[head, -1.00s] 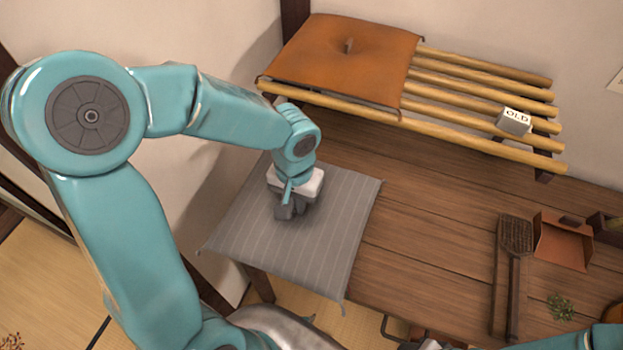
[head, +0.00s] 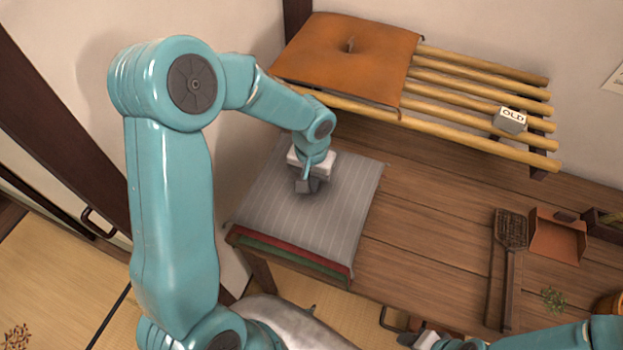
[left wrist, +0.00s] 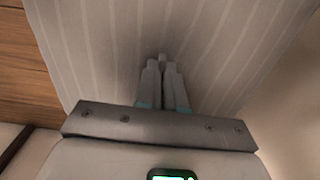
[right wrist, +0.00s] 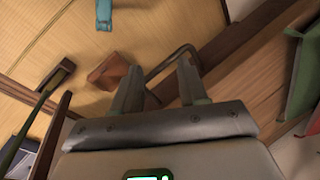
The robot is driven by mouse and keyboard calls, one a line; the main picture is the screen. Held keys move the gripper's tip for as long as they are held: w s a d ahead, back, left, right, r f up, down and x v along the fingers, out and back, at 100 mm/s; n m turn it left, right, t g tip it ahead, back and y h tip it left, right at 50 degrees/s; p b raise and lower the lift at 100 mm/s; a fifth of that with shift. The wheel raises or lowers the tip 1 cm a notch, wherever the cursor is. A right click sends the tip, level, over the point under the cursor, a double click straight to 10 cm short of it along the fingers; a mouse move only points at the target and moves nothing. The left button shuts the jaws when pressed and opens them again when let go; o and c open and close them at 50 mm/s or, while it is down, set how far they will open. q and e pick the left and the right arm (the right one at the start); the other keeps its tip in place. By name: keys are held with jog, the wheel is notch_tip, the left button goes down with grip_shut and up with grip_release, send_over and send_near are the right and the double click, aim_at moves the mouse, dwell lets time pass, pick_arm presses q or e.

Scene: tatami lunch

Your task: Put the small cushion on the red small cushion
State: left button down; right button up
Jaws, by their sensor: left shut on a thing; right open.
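The grey striped small cushion (head: 335,225) lies flat at the table's left end and fills much of the left wrist view (left wrist: 110,50). My left gripper (head: 306,187) is over its middle, fingers together, shut on it from above; the pinched part is mostly hidden. The red small cushion (head: 285,249) shows only as a strip under the grey cushion's front edge, with a green cushion (head: 290,261) below it. I cannot tell whether the grey one rests fully on the red. My right gripper (right wrist: 158,82) is open and empty, low at the front.
An orange cushion (head: 350,60) lies on a bamboo rack (head: 470,95) at the back, with a small block marked OLD (head: 511,119). The middle of the wooden table (head: 430,225) is clear.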

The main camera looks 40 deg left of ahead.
pick_arm(q)
jog(key=c, duration=1.2)
grip_release()
jog(key=shift+f, duration=0.1)
jog(key=shift+c, duration=0.2)
notch_tip(320, 180, up, 12)
jog(key=shift+r, duration=0.25)
jog(key=shift+f, duration=0.1)
